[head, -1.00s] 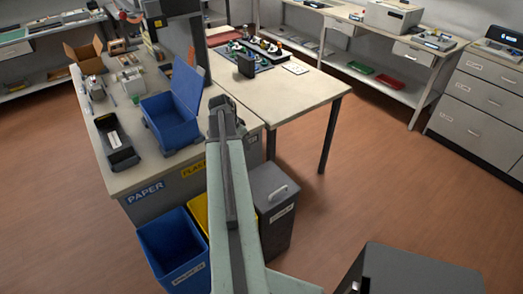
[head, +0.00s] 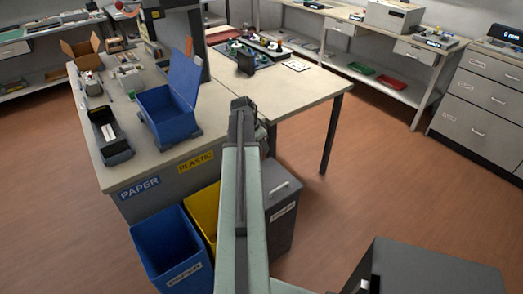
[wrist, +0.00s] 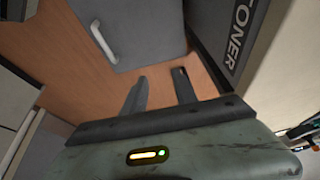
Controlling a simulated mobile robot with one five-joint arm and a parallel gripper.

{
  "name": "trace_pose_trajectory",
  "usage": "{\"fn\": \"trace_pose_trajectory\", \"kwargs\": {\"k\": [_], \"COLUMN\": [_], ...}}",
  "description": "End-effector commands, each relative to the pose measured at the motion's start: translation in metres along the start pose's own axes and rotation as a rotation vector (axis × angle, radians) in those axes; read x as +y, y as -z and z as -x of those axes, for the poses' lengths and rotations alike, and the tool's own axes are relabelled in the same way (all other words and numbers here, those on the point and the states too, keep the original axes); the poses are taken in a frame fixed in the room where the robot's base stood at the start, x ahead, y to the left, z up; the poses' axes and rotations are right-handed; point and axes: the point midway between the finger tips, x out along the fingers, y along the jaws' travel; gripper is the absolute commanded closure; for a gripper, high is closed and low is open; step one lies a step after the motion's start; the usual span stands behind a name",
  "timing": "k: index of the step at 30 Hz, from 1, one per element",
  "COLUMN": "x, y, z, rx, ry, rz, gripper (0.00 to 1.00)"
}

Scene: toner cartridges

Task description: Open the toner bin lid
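The toner bin (head: 283,222) is a dark grey bin on the floor beside the table, right of my arm in the head view. Its grey lid (head: 275,172) is down and has a pale bar handle (head: 279,189). My arm hides the bin's left part. In the wrist view the lid (wrist: 145,28) and handle (wrist: 104,42) show at upper left. My gripper (wrist: 160,76) is open and empty, with its two fingers apart from the handle, which lies up and left of them. A TONER label (wrist: 238,40) is on the panel at upper right.
A blue bin (head: 172,250) and a yellow bin (head: 205,212) stand left of my arm. The table (head: 305,95) is above the bins and carries an open blue box (head: 170,115).

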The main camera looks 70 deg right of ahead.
Motion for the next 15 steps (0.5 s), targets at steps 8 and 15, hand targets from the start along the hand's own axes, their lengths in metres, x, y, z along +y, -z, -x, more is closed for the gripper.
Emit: {"fn": "trace_pose_trajectory", "kwargs": {"k": [8,15], "x": [-0.0001,-0.0001], "y": [0.0004,0.0002], "z": [0.0018,0.0018], "rx": [0.000,0.000], "ry": [0.000,0.000], "rz": [0.001,0.001], "gripper": [0.99,1.00]}}
